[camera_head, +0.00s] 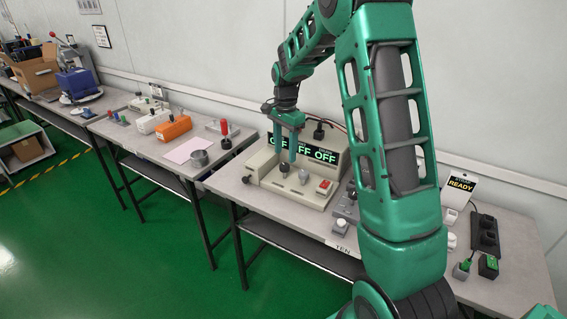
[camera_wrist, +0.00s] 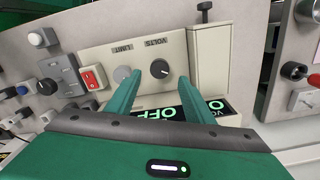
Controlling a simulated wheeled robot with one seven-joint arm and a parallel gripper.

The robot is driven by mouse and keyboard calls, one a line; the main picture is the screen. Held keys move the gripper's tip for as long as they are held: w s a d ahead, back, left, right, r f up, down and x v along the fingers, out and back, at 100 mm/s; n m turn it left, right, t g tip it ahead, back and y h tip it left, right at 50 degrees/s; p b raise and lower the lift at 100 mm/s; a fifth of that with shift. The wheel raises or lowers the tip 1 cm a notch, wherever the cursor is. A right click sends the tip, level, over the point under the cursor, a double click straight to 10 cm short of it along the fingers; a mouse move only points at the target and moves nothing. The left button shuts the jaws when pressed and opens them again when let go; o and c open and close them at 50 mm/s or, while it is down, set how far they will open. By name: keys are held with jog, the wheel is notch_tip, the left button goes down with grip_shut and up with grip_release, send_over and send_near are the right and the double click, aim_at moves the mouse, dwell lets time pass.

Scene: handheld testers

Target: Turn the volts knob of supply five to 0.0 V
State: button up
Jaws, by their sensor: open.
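A beige power supply (camera_head: 268,181) stands on the table below my arm, its display (camera_head: 318,153) reading OFF. I see no number five on it. In the wrist view its dark round volts knob (camera_wrist: 159,68) has a pale pointer mark and sits under the VOLTS label. The grey limit knob (camera_wrist: 122,74) and a red switch (camera_wrist: 93,77) lie left of it. My gripper (camera_head: 286,158) is open above the panel. In the wrist view its fingertips (camera_wrist: 161,77) appear on either side of the volts knob; contact cannot be told.
A dark knob (camera_wrist: 47,86) and a white button (camera_wrist: 42,37) are on devices to the left in the wrist view. A raised beige block (camera_wrist: 208,60) stands right of the volts knob.

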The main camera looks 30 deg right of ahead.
aim_at(285, 165)
jog(key=shift+f, duration=2.5)
jog(key=c, duration=1)
